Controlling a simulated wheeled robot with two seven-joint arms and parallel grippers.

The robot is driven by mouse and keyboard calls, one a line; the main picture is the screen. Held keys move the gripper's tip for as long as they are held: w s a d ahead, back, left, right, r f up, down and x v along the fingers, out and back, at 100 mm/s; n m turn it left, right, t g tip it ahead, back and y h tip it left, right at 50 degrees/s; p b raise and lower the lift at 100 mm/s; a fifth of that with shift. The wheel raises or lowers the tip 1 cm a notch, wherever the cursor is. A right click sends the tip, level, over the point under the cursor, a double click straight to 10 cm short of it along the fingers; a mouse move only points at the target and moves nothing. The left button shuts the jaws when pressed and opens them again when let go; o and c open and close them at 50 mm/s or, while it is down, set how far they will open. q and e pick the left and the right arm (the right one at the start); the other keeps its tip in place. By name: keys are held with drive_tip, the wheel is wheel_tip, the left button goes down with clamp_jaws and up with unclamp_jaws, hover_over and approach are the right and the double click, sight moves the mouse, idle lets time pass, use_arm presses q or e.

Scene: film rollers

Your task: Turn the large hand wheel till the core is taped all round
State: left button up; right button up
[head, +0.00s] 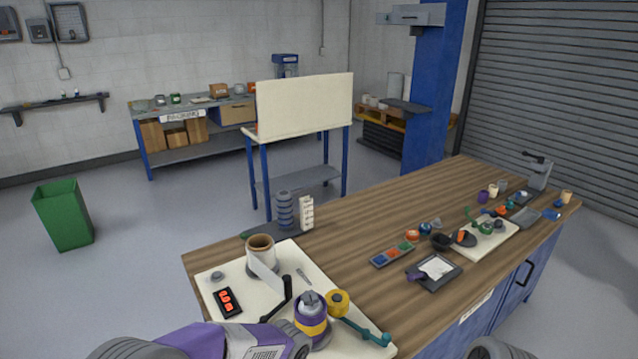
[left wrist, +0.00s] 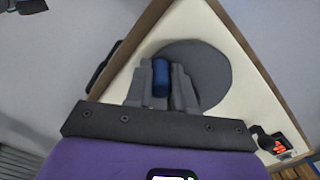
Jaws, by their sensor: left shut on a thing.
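My left gripper (left wrist: 162,72) is shut on the blue handle (left wrist: 161,77) of a grey hand wheel (left wrist: 205,72), which lies flat on the cream board. In the head view my arm covers the wheel and the fingertips. An upright purple cylinder (head: 306,318) with a yellow band and grey top stands on the board. A yellow roll (head: 337,301) on a teal arm (head: 365,332) is close beside it. A brown-lined tube (head: 261,243) stands behind, with a white strip (head: 265,275) leading off it towards a black lever. The cylinder's far side is hidden. My right gripper is out of view.
The cream board (head: 212,267) sits at the near left of the wooden table (head: 345,240). A black box with red marks (head: 227,302) lies on it. Trays, cups and small parts fill the table's right side. The table's middle is mostly clear.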

use_arm(q)
drive_tip(key=shift+w, duration=0.1)
drive_tip(key=shift+w+d+r, duration=0.1)
drive_tip(key=shift+w+d, duration=0.15)
drive_tip(key=shift+d, duration=0.1)
drive_tip(key=shift+w+d, duration=0.25)
drive_tip(key=shift+d, duration=0.05)
drive_tip(key=o, duration=1.3)
drive_tip(key=shift+s, duration=0.1)
drive_tip(key=shift+a, duration=0.15)
drive_tip(key=shift+c, duration=0.2)
drive_tip(key=shift+a, duration=0.1)
drive_tip(key=shift+c, duration=0.6)
